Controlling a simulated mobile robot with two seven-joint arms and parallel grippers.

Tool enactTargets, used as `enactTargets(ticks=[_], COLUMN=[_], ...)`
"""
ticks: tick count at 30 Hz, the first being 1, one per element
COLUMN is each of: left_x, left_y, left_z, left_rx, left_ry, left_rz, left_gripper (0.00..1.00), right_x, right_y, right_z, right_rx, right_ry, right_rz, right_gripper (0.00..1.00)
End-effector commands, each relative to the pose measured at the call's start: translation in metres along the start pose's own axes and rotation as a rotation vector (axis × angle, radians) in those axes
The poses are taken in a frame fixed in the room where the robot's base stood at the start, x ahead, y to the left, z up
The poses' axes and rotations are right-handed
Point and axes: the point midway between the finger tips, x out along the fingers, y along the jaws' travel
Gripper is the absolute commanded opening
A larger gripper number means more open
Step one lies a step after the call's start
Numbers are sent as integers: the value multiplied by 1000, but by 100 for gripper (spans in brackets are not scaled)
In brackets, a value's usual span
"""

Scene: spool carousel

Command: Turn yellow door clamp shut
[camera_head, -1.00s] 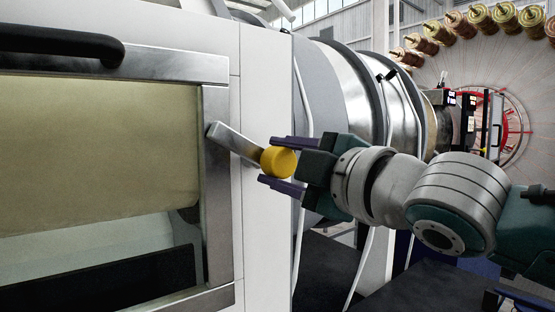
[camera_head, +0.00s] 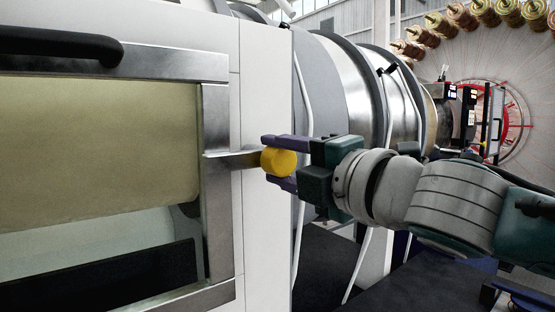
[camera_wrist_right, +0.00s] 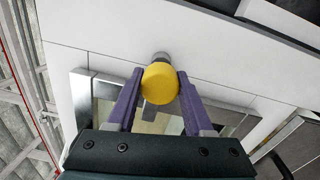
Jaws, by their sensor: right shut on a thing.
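The yellow door clamp knob (camera_head: 279,162) sits at the right end of a metal clamp lever (camera_head: 232,160). The lever lies about level across the right side of the metal door frame (camera_head: 217,130). My right gripper (camera_head: 278,162) is shut on the knob, with one purple finger above it and one below. In the right wrist view the yellow knob (camera_wrist_right: 160,83) sits between the two purple fingers, near their tips. The lever is mostly hidden behind the knob there. My left gripper is not in view.
The door has a window (camera_head: 95,150) and a black handle (camera_head: 60,44) at its top left. A white panel (camera_head: 262,90) stands right of the frame. White cables (camera_head: 301,130) hang beside it, near my right gripper. A large metal cylinder (camera_head: 350,85) and copper spools (camera_head: 460,15) are behind.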

Motion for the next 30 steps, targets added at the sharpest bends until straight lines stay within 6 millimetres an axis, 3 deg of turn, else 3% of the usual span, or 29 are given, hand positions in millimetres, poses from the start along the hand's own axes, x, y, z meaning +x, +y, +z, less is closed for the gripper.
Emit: enactTargets(ticks=[10,11,18,30], left_x=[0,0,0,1], left_y=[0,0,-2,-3], left_z=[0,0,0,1], left_rx=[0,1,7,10], left_ry=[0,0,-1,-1], left_rz=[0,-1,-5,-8], left_gripper=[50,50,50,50], right_x=[0,0,0,-8], right_y=[2,2,1,-1], right_z=[0,0,0,0], right_rx=[-12,-12,-9,-6], right_ry=[1,1,1,0], right_rz=[4,4,2,1], right_gripper=[0,54,81,81])
